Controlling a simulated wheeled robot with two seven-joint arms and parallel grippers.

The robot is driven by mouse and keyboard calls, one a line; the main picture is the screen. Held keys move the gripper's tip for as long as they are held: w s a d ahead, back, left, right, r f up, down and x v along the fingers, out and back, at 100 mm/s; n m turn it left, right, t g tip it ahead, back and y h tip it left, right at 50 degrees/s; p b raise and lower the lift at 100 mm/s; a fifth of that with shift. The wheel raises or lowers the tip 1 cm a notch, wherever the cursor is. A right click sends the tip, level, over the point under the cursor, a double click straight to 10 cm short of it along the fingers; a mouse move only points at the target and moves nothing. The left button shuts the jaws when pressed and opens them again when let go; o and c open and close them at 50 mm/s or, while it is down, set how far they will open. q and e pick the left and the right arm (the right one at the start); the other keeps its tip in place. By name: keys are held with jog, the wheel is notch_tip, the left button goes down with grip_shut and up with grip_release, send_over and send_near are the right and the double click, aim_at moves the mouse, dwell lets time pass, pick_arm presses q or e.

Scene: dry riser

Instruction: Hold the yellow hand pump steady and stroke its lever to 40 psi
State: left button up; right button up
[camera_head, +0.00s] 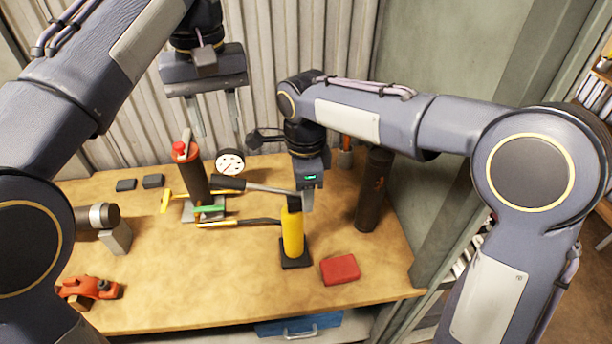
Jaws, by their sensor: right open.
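The yellow hand pump (292,234) stands upright on its black base on the wooden bench. Its lever (255,187) runs left from the pump's top, ending in a black grip. A round white gauge (230,162) is beyond the lever; its reading is too small to tell. My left gripper (213,116) is open and empty, with its fingers pointing down, above and behind the gauge and lever. My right gripper (306,200) is open at the top of the pump, beside the black head. I cannot tell whether it touches the pump; one finger is partly hidden.
A red block (340,269) lies right of the pump. A dark cylinder (375,190) stands behind it. A red-capped dark cylinder (196,176), tools with yellow parts (238,222), a pipe piece (97,217) and an orange tool (90,288) are left. The front middle of the bench is clear.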

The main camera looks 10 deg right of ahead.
aim_at(293, 229)
jog(key=shift+f, duration=2)
jog(key=shift+c, duration=0.5)
grip_shut()
